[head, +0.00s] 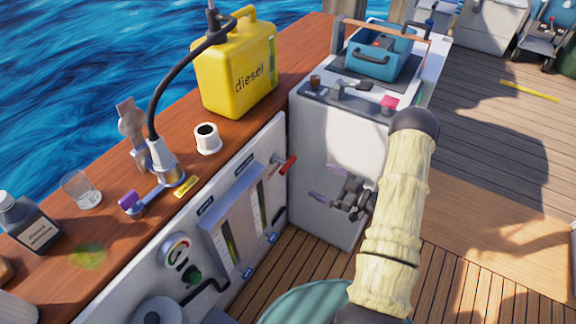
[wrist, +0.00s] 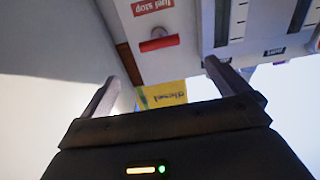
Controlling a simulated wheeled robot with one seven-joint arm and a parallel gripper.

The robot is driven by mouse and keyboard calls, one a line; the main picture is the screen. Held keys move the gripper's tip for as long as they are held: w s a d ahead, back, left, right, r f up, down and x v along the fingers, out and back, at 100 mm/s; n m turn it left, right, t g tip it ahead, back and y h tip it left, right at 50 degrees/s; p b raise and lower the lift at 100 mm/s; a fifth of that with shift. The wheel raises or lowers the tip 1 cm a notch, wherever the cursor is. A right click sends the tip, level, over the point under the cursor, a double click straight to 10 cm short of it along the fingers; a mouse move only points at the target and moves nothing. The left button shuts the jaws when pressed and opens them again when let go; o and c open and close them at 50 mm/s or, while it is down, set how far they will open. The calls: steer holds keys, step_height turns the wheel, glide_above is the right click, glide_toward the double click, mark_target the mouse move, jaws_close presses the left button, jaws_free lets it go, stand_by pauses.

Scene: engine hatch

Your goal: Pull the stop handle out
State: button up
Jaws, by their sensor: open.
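The stop handle is a red bar on a short metal stem (head: 287,166). It sticks out of the white side panel, near the corner by the grey cabinet. In the wrist view the red handle (wrist: 159,44) lies ahead of the fingers, roughly between their lines, under an upside-down red "fuel stop" label (wrist: 153,6). My gripper (head: 322,197) is to the right of the handle in the head view, in front of the cabinet. In the wrist view my gripper (wrist: 163,72) has its two fingers wide apart with nothing between them. The handle is apart from both fingers.
The grey cabinet (head: 325,200) stands close behind my gripper. The white panel (head: 140,270) carries sight gauges (head: 240,225), a dial (head: 175,250) and a green knob. A yellow diesel can (head: 235,70) and a white cup (head: 207,138) stand on the wooden ledge above. Open deck lies right.

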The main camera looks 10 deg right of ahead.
mark_target(288, 163)
steer(key=b+x, duration=0.1)
steer(key=x, duration=1.3)
steer(key=shift+b, duration=0.35)
steer(key=shift+d, duration=0.1)
steer(key=shift+c, duration=0.4)
